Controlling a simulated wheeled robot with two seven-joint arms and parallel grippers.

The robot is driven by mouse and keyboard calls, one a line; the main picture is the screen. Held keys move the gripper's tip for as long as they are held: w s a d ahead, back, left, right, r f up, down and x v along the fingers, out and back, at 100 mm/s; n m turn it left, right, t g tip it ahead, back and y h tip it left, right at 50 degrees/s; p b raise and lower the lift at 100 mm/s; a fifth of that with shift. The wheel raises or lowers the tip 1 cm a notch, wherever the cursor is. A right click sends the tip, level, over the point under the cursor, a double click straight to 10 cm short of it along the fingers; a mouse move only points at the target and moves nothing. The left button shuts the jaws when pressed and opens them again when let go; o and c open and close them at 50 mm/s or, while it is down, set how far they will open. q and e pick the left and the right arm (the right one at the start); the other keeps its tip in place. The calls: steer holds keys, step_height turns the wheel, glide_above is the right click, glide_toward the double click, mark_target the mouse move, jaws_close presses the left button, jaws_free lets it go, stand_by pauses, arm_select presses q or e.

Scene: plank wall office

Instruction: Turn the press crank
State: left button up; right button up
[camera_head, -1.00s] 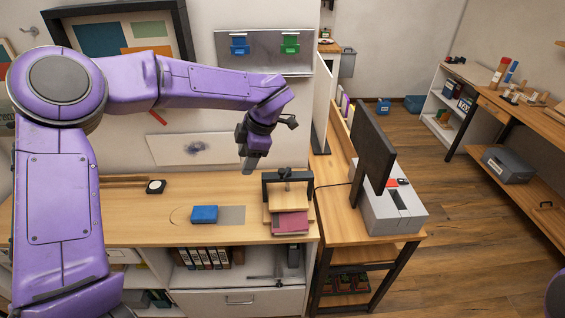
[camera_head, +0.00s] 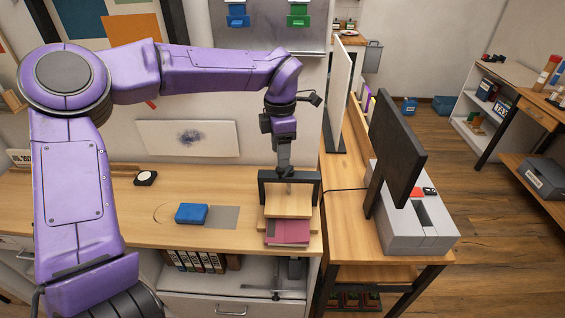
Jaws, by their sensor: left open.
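The press (camera_head: 314,189) stands near the right end of the wooden counter. It has a black frame, a light wooden board (camera_head: 288,205) and a maroon book or pad (camera_head: 287,234) at its base. My left arm reaches in from the left, and its gripper (camera_head: 284,168) points down right over the top bar of the press. The left gripper is open, with its fingertips at the crank's place on top. The crank is hidden behind the fingers, and I cannot tell whether they touch it. My right gripper is not in view.
A blue block (camera_head: 191,213) lies on the counter (camera_head: 120,195) left of the press, beside a grey patch. A small black-and-white round object (camera_head: 146,178) is farther left. A monitor (camera_head: 396,150) and a grey box (camera_head: 418,235) stand on the right desk.

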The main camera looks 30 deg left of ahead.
arm_select(q)
steer(key=f, duration=0.4)
steer(key=shift+s, duration=0.2)
steer(key=shift+w+f, duration=0.1)
steer(key=shift+f, duration=0.2)
jaws_close()
steer(key=shift+d, duration=0.1)
